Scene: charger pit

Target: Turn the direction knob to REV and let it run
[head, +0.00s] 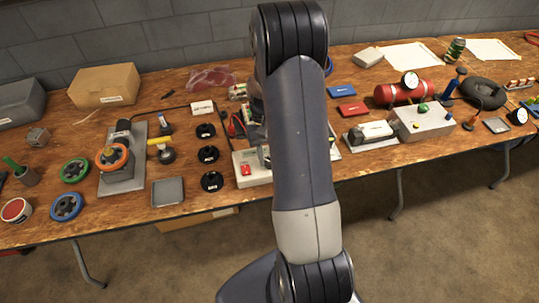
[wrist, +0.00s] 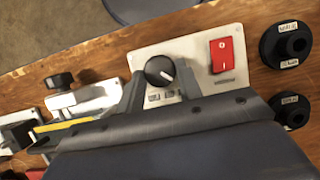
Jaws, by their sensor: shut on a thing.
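In the wrist view, the direction knob (wrist: 160,70) is a black round knob with a white pointer mark, on a light grey panel (wrist: 200,42). The mark points to the lower right in the picture. Small labels sit below the knob, too small to read. My gripper (wrist: 159,78) has a finger on either side of the knob and is shut on it. A red rocker switch (wrist: 222,55) is on the same panel, to the right. In the head view, my arm hides the knob and gripper; the panel (head: 240,158) and red switch (head: 246,170) show to its left.
Black round parts (wrist: 286,44) stand close to the panel. A black knob on a grey fixture (wrist: 60,82) stands to the left in the wrist view. The wooden bench (head: 130,215) is crowded, with a red cylinder (head: 400,92) and a grey control box (head: 425,122) at right.

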